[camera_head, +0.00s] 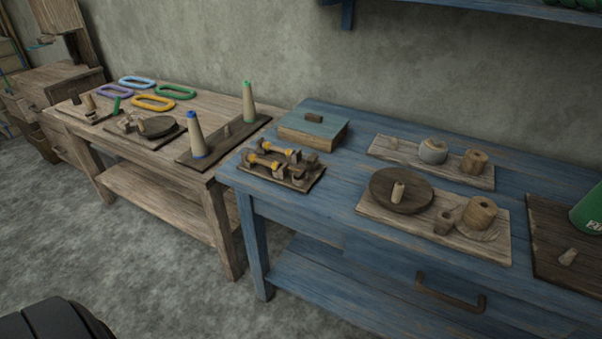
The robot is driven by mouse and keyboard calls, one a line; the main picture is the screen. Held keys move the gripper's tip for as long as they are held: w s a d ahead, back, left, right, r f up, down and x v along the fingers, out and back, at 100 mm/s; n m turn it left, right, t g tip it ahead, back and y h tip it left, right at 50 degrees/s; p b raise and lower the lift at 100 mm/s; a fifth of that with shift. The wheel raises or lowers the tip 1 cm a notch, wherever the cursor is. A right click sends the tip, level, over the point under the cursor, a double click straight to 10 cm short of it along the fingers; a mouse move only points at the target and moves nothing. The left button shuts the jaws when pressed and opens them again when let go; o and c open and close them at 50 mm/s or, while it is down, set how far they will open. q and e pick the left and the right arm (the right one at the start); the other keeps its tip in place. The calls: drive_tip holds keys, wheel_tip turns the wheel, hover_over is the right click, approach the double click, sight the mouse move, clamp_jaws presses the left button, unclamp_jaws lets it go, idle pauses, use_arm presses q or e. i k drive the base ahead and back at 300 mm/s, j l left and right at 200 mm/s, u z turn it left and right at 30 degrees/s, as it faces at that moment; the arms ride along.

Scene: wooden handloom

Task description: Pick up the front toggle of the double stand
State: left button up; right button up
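A small dark stand (283,180) sits at the left end of the blue table and appears to be the double stand. It carries two wooden toggle-like pieces with yellow middles, lying side by side. The front toggle (263,161) is nearer the table's front edge. The back toggle (277,150) lies just behind it. Small brown blocks and posts stand at their right ends, and their exact shapes are too small to tell. Neither of my grippers is in view.
A teal-topped wooden box (313,128) stands behind the stand. To the right, a pale board (403,221) holds a dark round disc (401,191) and wooden pieces. A wooden table (214,178) with cones and coloured rings stands left. Bare blue tabletop lies before the stand.

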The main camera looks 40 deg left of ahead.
sight(298, 174)
drive_tip(key=j+u, duration=0.2)
drive_tip(key=j, duration=1.65)
